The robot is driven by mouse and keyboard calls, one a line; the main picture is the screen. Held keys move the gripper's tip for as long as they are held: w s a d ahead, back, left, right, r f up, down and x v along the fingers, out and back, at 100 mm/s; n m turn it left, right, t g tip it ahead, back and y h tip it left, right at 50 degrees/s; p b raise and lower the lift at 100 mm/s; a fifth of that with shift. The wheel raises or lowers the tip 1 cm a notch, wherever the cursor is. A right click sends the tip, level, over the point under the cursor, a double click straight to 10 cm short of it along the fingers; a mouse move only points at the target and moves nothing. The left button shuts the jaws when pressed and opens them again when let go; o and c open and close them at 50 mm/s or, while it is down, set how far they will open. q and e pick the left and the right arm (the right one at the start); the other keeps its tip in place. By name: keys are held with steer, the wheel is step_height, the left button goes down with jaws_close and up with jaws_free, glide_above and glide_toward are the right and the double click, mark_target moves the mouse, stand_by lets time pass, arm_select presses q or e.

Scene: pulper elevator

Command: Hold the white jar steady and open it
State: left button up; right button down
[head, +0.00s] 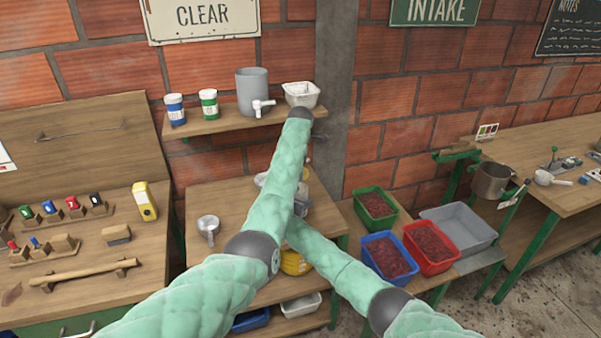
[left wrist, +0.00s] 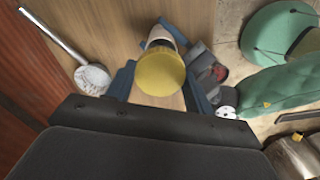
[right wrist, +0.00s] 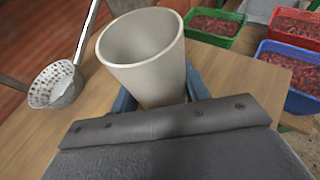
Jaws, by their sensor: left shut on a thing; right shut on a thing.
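The white jar (right wrist: 145,55) shows in the right wrist view with its round mouth uncovered. It is tilted in the picture, and its inside looks empty. My right gripper (right wrist: 158,92) is shut on its sides. A round yellow lid (left wrist: 160,74) shows in the left wrist view between the fingers of my left gripper (left wrist: 160,92), which is shut on it. A pale rounded part (left wrist: 162,38) shows behind the lid. It looks like the jar, and the gap between them cannot be judged. In the head view my arms hide both grippers and the jar.
A long-handled speckled white strainer (right wrist: 56,85) lies on the wooden table near the jar. A shelf (head: 225,122) with jars and a grey dispenser (head: 252,92) is above. Green, blue (head: 390,256) and red tubs stand at right.

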steer(key=c, duration=0.6)
jaws_free()
steer(key=shift+c, duration=0.2)
